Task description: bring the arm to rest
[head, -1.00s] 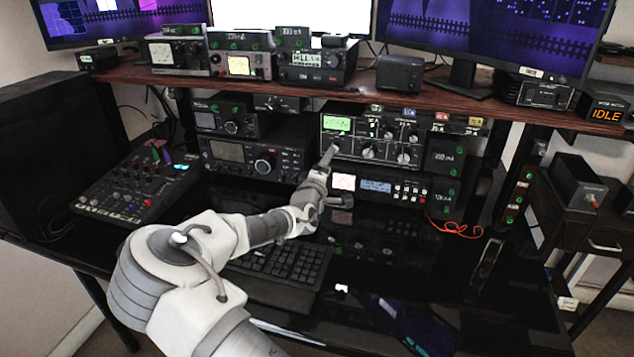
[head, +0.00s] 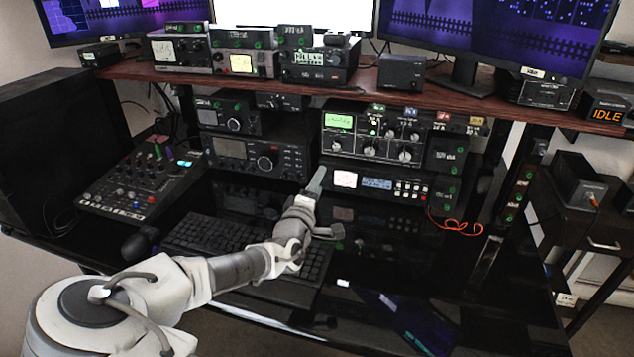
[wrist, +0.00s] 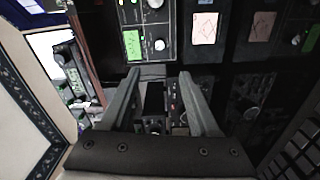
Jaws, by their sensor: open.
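My gripper (head: 317,180) is over the black desk in the head view, in front of the stacked radio units and apart from them. In the wrist view my gripper (wrist: 163,88) has its two grey fingers spread, with nothing held between them. The tuner (head: 362,135) with the green display and several knobs stands under the shelf, behind and to the right of my gripper. It also shows at the top of the wrist view (wrist: 158,22). A lower unit (head: 375,186) with a blue display sits beneath it.
A keyboard (head: 225,240) lies on the desk, partly behind my arm. A mixer (head: 140,190) stands at the left. The wooden shelf (head: 430,92) carries more units and runs above. A red cable (head: 458,227) lies at the right. The desk front right of my arm is mostly clear.

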